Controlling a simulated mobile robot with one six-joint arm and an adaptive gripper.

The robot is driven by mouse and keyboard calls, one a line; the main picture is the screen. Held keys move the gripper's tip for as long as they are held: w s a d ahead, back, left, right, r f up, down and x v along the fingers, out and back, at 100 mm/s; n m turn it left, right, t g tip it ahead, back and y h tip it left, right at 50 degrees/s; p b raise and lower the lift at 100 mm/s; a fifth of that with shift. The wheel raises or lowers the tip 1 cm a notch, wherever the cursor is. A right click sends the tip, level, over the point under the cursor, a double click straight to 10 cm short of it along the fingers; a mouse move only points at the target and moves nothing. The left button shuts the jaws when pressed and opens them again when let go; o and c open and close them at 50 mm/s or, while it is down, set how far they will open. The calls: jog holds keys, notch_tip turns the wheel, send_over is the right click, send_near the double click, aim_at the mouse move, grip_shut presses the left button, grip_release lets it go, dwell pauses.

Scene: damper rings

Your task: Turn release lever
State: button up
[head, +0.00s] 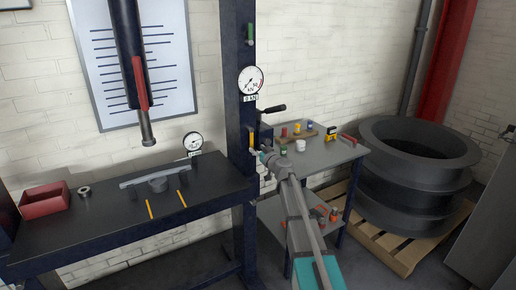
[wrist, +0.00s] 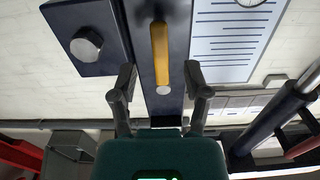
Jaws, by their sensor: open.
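The release lever is most likely the yellow handle (head: 252,138) on the dark blue press column (head: 247,185); I cannot confirm its name. In the wrist view the yellow handle (wrist: 160,52) runs lengthwise, with a pale round end (wrist: 162,90). My gripper (wrist: 160,68) is open, one finger on each side of the handle, with gaps on both sides. I cannot tell how deep the handle lies between the fingers. In the head view my gripper (head: 265,160) is small beside the column, its fingers partly hard to make out.
A pressure gauge (head: 251,80) and a black-handled lever (head: 270,109) are on the column. A black bench (head: 90,228) with a red bin (head: 44,200) stands left. A grey side table (head: 325,155) with small parts stands right. Large dark rings (head: 415,150) rest on a pallet (head: 395,250).

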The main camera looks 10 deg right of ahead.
jog(key=shift+v, duration=1.15)
jog(key=s+a+f+n+g+y+p, duration=0.1)
jog(key=s+a+f+g, duration=0.4)
jog(key=s, duration=0.4)
jog(key=s+a+f+n+g+y+p, duration=0.1)
jog(key=s+a+f+g, duration=0.25)
jog(key=s+a, duration=0.4)
jog(key=s+d+f+m+g+h+p, duration=0.1)
jog(key=s+d+g+h, duration=0.1)
jog(key=s, duration=0.5)
jog(key=s+d+f+m+g+h, duration=0.2)
jog(key=s+g+h, duration=0.1)
jog(key=s, duration=0.5)
jog(key=s+d+f+m+g+h+p, duration=0.1)
jog(key=s+d+f+m+g+h, duration=0.1)
jog(key=s, duration=0.6)
jog(key=shift+s+d+f+g+h+p, duration=0.25)
jog(key=shift+d+g+h+p, duration=0.1)
jog(key=shift+g, duration=0.5)
